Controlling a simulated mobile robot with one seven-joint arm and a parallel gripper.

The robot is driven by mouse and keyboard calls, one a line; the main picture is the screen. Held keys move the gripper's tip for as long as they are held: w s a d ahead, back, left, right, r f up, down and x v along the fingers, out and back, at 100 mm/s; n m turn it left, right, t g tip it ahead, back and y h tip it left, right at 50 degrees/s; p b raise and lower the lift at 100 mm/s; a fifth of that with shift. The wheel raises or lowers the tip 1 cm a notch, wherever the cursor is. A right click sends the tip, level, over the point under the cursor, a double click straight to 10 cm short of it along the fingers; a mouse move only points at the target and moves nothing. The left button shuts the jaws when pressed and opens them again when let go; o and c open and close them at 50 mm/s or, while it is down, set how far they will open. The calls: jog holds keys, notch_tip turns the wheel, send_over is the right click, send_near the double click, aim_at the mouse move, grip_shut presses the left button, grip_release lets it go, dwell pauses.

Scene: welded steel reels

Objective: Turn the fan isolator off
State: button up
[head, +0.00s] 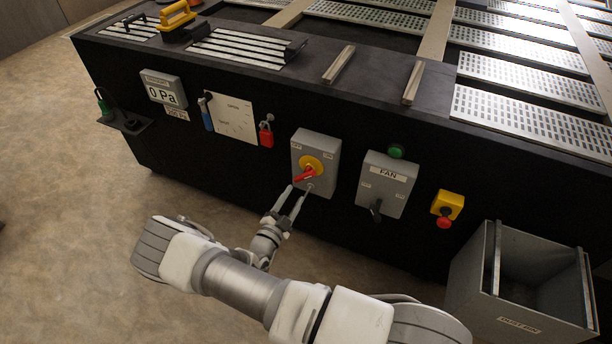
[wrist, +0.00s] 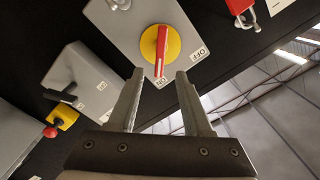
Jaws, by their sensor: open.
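The isolator (head: 327,147) is a grey box on the black side panel. Its red handle (head: 307,174) sits on a yellow disc; the handle also shows in the wrist view (wrist: 162,50), with its lower end beside the ON label (wrist: 161,83). The OFF label (wrist: 198,55) is to the right there. A separate grey box labelled FAN (head: 387,172) has a black lever (head: 376,207) pointing down. My gripper (head: 299,190) is open and empty, before the isolator's lower part. In the wrist view its fingertips (wrist: 160,74) appear either side of the handle's lower end; contact is not visible.
A green button (head: 396,151) is above the FAN box, and a yellow box with a red button (head: 446,205) is right of it. A red padlock (head: 266,135) hangs left of the isolator. A grey bin (head: 520,328) stands at lower right. Floor is clear at left.

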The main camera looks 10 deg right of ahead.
aim_at(304, 179)
jog(key=x, duration=1)
jog(key=shift+c, duration=0.2)
grip_shut()
